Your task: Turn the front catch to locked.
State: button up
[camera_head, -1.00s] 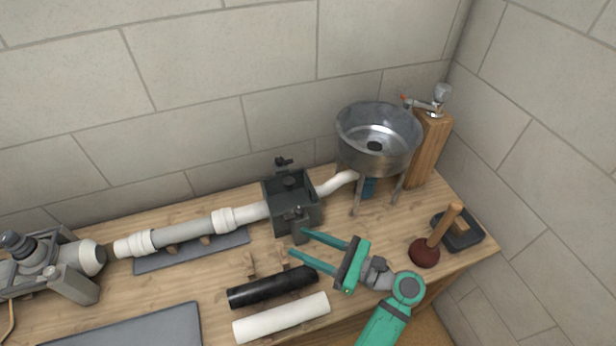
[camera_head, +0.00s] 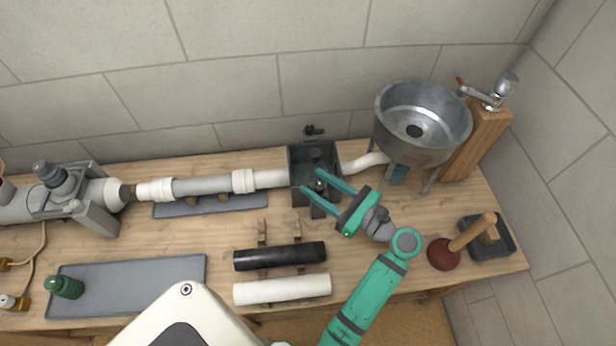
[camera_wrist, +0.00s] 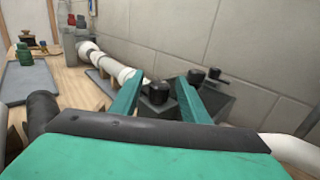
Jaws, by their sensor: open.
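A dark grey box (camera_head: 299,165) sits in the white pipe run, with a dark front catch (camera_head: 319,186) on its near side and a back catch (camera_head: 314,130) on its far side. My green gripper (camera_head: 310,180) is open, its fingers reaching over the box's near edge on either side of the front catch. In the wrist view the front catch's dark knob (camera_wrist: 158,93) stands between the open fingers (camera_wrist: 160,80), with a gap to each. Whether the catch is locked cannot be told; the fingers partly hide it.
A steel basin (camera_head: 423,120) on legs stands right of the box. A black pipe (camera_head: 280,256) and a white pipe (camera_head: 282,290) lie in front on holders. A plunger (camera_head: 446,252) is at right, a grey mat (camera_head: 130,280) at left.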

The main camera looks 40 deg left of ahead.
aim_at(308, 186)
jog(key=shift+s+a, duration=0.2)
jog(key=shift+a, duration=1.55)
grip_shut()
jog(key=c, duration=1.1)
grip_release()
